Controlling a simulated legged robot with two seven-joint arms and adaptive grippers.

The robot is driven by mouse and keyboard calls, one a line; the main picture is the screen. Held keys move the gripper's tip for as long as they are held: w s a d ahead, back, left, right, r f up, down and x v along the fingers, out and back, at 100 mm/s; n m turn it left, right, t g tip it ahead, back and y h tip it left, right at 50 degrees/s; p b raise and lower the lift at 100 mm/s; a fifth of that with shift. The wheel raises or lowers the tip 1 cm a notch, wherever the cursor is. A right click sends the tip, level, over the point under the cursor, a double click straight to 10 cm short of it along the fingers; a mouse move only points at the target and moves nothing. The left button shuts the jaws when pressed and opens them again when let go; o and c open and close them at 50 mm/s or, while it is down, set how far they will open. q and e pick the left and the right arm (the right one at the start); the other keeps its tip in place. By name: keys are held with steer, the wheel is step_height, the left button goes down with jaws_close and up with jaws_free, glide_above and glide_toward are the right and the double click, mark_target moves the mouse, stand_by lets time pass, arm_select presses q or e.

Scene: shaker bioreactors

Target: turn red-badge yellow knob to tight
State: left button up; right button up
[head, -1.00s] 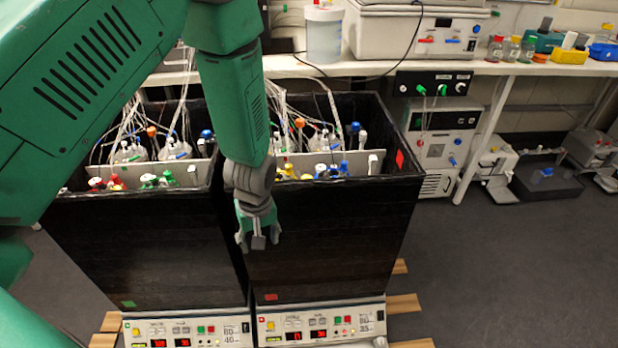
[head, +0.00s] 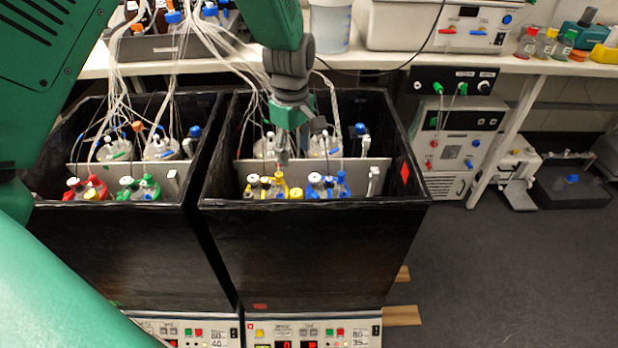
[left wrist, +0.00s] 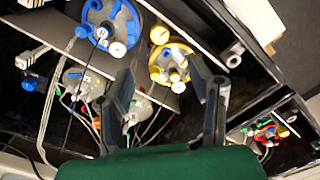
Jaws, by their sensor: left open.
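The right black box (head: 310,245) carries a small red badge (head: 260,307) low on its front. Inside it stands a yellow-marked vessel with white and yellow caps. A large yellow knob (head: 295,194) sits at its right front; it also shows in the left wrist view (left wrist: 160,35). My left gripper (head: 285,157) is open and empty above and behind the vessel in the head view. In the left wrist view my left gripper (left wrist: 163,70) has its fingers apart, with the yellow vessel beyond and between the tips. Contact cannot be told. My right gripper is out of view.
A blue-capped vessel (head: 328,187) stands right of the yellow one. A grey divider (head: 350,170) and several tubes and clear bottles are behind. The left black box (head: 130,235) holds red and green vessels.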

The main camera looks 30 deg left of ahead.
mark_target(296, 191)
arm_select(q)
step_height(296, 191, down, 12)
steer(key=shift+f+b, duration=0.15)
steer(key=shift+b, duration=0.4)
steer(key=shift+a+f, duration=0.1)
steer(key=shift+f, duration=0.7)
steer(key=shift+c, duration=0.5)
steer(key=shift+r, duration=0.1)
jaws_close()
